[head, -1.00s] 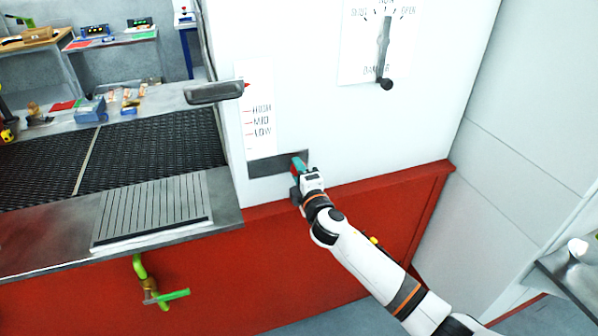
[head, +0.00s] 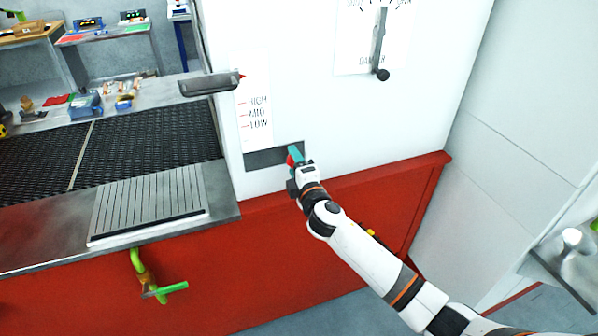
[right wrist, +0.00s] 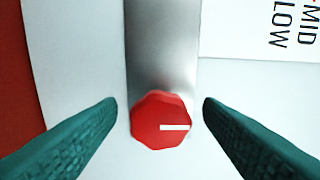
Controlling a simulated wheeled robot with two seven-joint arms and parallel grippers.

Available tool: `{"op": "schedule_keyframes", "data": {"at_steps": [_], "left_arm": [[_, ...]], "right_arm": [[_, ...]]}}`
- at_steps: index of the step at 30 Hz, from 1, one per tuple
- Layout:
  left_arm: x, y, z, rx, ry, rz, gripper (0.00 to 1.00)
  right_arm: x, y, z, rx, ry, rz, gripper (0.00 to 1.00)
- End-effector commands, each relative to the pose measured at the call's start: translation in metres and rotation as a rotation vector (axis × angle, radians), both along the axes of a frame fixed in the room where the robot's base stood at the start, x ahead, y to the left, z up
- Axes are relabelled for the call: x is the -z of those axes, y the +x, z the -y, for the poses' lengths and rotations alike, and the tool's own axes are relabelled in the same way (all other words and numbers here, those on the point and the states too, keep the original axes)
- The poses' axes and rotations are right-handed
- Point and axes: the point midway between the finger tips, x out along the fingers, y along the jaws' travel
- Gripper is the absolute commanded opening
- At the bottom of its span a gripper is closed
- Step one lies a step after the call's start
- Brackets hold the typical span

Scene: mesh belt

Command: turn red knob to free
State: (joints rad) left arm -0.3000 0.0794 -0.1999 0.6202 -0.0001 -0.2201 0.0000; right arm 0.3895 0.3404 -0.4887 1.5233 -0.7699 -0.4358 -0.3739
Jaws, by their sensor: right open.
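The red knob (right wrist: 160,120) is mounted on a grey metal plate (right wrist: 163,45) and carries a white pointer line, which points right in the right wrist view. In the head view the knob (head: 291,160) is a small red patch, mostly hidden by my right gripper (head: 295,158). My right gripper shows in the wrist view (right wrist: 160,115) with its two teal fingers open, one on each side of the knob. Gaps show between the fingers and the knob. No free label is readable. My left gripper is out of view.
A white cabinet panel carries a HIGH/MID/LOW scale (head: 255,115) and a dark lever (head: 208,84) just above left. A black-knobbed dial handle (head: 380,45) sits higher right. The mesh belt (head: 150,135) lies left; a green valve handle (head: 165,291) is below.

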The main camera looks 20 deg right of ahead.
Motion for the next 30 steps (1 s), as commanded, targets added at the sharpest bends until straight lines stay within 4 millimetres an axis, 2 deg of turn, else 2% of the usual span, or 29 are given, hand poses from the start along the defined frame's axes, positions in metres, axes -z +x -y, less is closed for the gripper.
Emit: {"op": "schedule_keyframes", "data": {"at_steps": [5,12,18,23,30], "left_arm": [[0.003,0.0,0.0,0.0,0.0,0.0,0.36],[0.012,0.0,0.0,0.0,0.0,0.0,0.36],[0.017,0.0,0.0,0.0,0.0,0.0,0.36],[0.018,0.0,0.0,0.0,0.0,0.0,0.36],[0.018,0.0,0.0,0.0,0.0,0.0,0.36]], "right_arm": [[0.002,-0.024,0.001,-0.001,-0.001,-0.001,0.61],[0.004,-0.077,0.002,-0.001,0.0,-0.002,0.61],[0.003,-0.107,0.003,-0.002,-0.001,-0.002,0.61],[0.001,-0.117,0.004,0.0,-0.001,-0.002,0.61],[0.001,-0.118,0.004,0.0,-0.002,-0.001,0.61]]}}
